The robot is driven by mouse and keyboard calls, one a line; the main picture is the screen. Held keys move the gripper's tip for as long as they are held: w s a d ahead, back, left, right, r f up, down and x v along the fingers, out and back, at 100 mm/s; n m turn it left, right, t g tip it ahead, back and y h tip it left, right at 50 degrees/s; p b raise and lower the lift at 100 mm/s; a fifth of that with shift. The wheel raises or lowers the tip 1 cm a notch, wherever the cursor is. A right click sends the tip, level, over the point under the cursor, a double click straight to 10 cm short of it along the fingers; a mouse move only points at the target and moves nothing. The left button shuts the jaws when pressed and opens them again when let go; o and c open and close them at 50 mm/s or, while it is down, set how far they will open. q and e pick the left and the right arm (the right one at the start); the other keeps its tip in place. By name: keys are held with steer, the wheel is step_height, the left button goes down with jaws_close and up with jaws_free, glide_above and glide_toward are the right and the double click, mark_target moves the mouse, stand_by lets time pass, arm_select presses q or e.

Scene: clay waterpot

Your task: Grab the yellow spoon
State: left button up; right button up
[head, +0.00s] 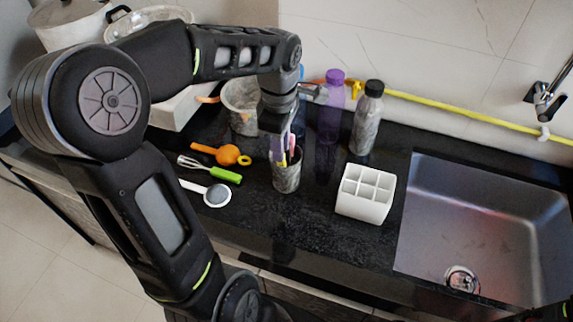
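An orange-yellow utensil (228,155) lies on the black counter left of the middle. It has a rounded, bowl-like part and a small ring at its right end; it is the closest match to a yellow spoon. My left gripper (284,140) points down to the right of it, over a grey patterned cup (287,175) that holds upright, toothbrush-like sticks. The fingers overlap the sticks and are small and dark, so I cannot tell whether they are open, shut or touching them. My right gripper does not show.
A green-handled whisk (211,168) and a white utensil (216,195) lie near the orange one. A white divided holder (365,195), a purple bottle (331,110), a grey bottle (367,120) and a grey pot (240,100) stand around. The sink (490,220) is at right.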

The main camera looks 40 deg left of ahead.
arm_select(q)
steer(key=shift+w+f, duration=0.15)
steer(key=shift+f, duration=1.25)
steer(key=shift+c, duration=0.2)
jaws_close()
stand_by(0.5)
